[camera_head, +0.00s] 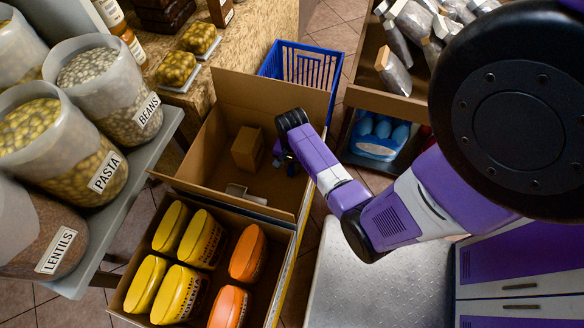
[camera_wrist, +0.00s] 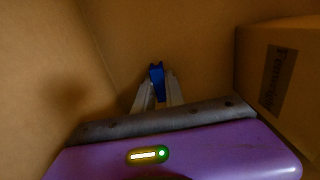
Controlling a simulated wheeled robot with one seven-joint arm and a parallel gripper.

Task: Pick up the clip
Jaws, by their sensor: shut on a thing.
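The clip (camera_wrist: 156,80) is small and blue. In the wrist view it sits between the two pale fingertips of my gripper (camera_wrist: 157,94), which is shut on it. In the head view my gripper (camera_head: 284,160) reaches down into the open cardboard box (camera_head: 205,150), near its right inner wall. The clip is too small and dark to make out clearly there. I cannot tell whether the clip touches the box floor.
A small carton (camera_head: 246,148) stands left of my gripper inside the box; it also shows at right in the wrist view (camera_wrist: 282,75). A crate of yellow and orange packages (camera_head: 180,293) adjoins in front. A blue basket (camera_head: 302,64) stands behind. Food bins (camera_head: 65,165) stand left.

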